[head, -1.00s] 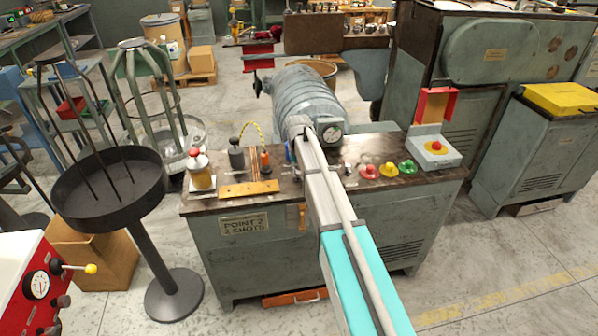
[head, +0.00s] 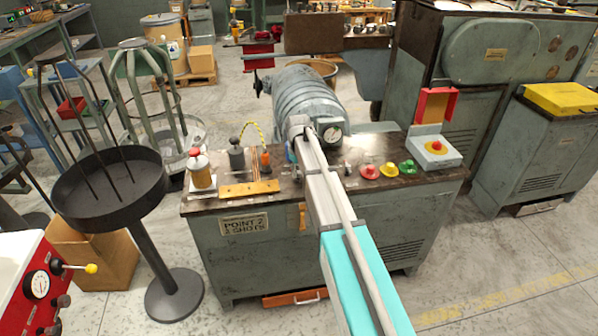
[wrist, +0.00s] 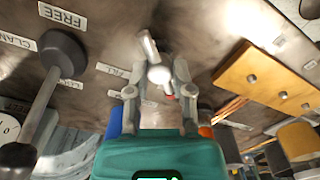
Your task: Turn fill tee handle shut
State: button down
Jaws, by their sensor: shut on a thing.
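The fill tee handle (wrist: 150,48) is a pale metal bar with a rounded end, seen in the wrist view above a dark worktop. A small plate reading FILL (wrist: 113,70) lies to its left. My gripper (wrist: 160,78) has its two grey fingers on either side of the handle and is shut on it. The exact contact is partly hidden by the fingers.
A black ball-ended lever (wrist: 62,52) stands left of my gripper near a FREE label. A wooden block (wrist: 262,85) with metal studs is to the right. In the head view a grey motor drum (head: 308,100) is behind the bench, with coloured knobs (head: 388,170) on the right.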

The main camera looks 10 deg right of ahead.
jog(key=c, duration=0.5)
grip_release()
